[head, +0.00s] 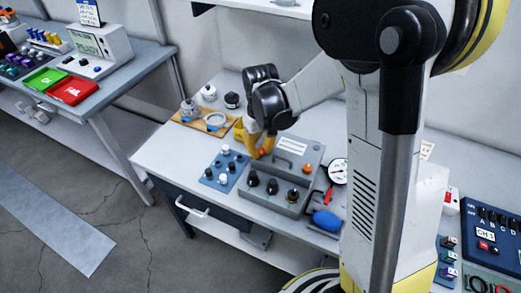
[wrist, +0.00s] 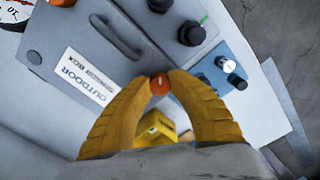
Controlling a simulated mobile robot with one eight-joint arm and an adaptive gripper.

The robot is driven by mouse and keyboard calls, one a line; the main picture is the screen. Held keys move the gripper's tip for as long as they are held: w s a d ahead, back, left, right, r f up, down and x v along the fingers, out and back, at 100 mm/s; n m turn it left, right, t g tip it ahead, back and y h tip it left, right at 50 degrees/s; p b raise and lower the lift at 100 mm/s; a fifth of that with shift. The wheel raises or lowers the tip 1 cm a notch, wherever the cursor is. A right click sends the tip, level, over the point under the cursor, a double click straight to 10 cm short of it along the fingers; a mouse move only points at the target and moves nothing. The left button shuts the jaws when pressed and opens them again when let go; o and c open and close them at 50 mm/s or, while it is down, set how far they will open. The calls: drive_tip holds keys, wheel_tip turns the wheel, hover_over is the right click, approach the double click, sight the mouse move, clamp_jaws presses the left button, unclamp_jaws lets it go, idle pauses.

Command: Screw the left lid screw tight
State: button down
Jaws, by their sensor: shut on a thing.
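The grey box (head: 318,152) stands on the white bench in the head view. Its lid (wrist: 58,35) carries a handle and a white label reading "OUTDOOR" in the wrist view. My gripper (wrist: 160,87) has its yellow fingers shut on the orange left lid screw (wrist: 160,82), whose slotted head shows between the fingertips. In the head view my gripper (head: 260,150) points down at the lid's left side, and the orange screw head (head: 262,152) shows by the fingers. The screw's shaft and hole are hidden. A second orange lid screw (head: 307,168) sits on the lid's right side.
Black knobs (head: 272,187) stand along the box's front. A blue plate with knobs (head: 226,170) lies left of the box. A wooden tray with round parts (head: 190,122) is behind. A dial gauge (head: 338,171) and blue-handled tool (head: 327,220) lie right.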

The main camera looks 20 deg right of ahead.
sight(260, 151)
drive_tip(key=m, duration=0.4)
drive_tip(key=shift+m, duration=2.2)
drive_tip(key=c, duration=1.5)
unclamp_jaws()
drive_tip(key=shift+s, duration=0.1)
drive_tip(key=shift+o, duration=0.2)
wheel_tip(260, 151, up, 12)
